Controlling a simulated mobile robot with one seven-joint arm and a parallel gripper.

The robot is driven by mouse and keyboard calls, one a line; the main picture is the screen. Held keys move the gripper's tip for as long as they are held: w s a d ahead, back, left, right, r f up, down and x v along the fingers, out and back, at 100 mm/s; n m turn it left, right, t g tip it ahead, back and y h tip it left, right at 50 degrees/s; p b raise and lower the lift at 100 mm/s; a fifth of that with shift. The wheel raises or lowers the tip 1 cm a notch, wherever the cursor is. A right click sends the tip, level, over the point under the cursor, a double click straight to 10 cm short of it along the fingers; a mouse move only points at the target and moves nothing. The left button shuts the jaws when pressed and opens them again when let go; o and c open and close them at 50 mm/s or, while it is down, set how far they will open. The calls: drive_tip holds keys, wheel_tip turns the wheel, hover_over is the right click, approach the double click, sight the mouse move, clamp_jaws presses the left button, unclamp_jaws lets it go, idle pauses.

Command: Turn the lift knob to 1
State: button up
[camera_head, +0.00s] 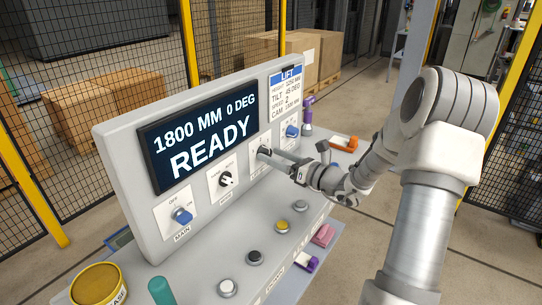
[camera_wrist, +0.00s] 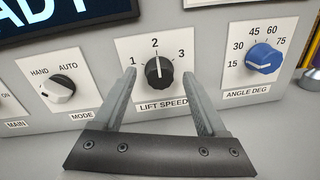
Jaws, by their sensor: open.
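The lift speed knob (camera_wrist: 159,73) is black and round, with a white pointer line aimed up at 2 on its 1-2-3 scale in the wrist view. My gripper (camera_wrist: 159,78) is open, with one finger on each side of the knob. Its fingertips look close to the panel; I cannot tell whether either finger touches the knob. In the head view my gripper (camera_head: 266,153) reaches the panel at this knob's plate and largely covers the knob.
The blue angle knob (camera_wrist: 263,58) is to the right and the mode knob (camera_wrist: 58,89) to the left. A display (camera_head: 205,130) reads "1800 MM 0 DEG READY". Several push buttons, including a yellow one (camera_head: 282,225), line the desk below. An orange tool (camera_head: 343,143) lies beyond.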

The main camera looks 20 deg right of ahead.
drive_tip(key=shift+w+a, duration=0.4)
drive_tip(key=shift+w, duration=0.2)
clamp_jaws()
